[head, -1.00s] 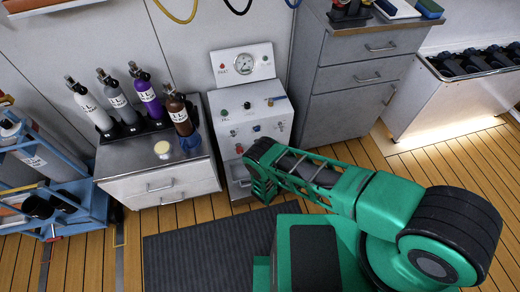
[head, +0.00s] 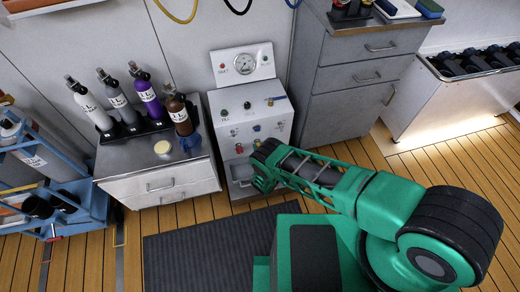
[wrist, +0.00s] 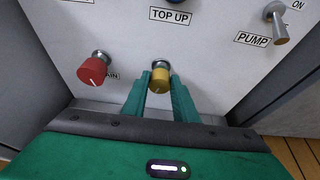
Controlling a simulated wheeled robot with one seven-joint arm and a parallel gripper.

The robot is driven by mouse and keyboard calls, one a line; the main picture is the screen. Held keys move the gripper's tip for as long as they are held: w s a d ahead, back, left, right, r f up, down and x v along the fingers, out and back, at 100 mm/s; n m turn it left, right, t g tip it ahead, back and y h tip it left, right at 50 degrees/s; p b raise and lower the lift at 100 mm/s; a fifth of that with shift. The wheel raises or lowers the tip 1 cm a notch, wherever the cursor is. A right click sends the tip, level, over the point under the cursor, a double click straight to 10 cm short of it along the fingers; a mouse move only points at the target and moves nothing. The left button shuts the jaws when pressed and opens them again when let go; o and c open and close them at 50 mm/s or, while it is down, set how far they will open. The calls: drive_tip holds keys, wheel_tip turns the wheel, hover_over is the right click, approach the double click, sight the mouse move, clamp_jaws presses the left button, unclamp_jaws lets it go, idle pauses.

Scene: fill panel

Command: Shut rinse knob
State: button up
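The fill panel (head: 281,114) is a white cabinet with a gauge and several knobs. In the wrist view, a yellow knob (wrist: 159,80) with a white mark line sits on the panel face, a red knob (wrist: 92,71) labelled "...AIN" is to its left, and a blue knob labelled TOP UP is cut off above. No rinse label is readable; any label by the yellow knob is hidden. My gripper (wrist: 161,88) is open, its two green fingers reaching either side of the yellow knob with a small gap visible on the right. Whether the left finger touches is unclear.
A metal PUMP lever (wrist: 276,20) is at the upper right of the wrist view. Left of the panel stands a drawer cabinet (head: 130,188) with several bottles and a yellowish-lidded jar. A grey drawer unit (head: 345,105) stands to the right.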

drive_tip(key=shift+y, duration=0.3)
drive_tip(key=shift+w+d+m+y, duration=0.1)
drive_tip(key=shift+d+m+y, duration=0.1)
drive_tip(key=shift+m+y, duration=0.8)
drive_tip(key=shift+w+d+m+y, duration=0.15)
drive_tip(key=shift+m+y, duration=0.35)
drive_tip(key=shift+m, duration=1)
drive_tip(key=shift+s+f, duration=0.1)
drive_tip(key=shift+s, duration=0.05)
drive_tip(key=o, duration=1)
drive_tip(key=shift+o, duration=0.2)
drive_tip(key=v, duration=1)
drive_tip(key=shift+s+d, duration=0.2)
drive_tip(key=shift+d, duration=0.1)
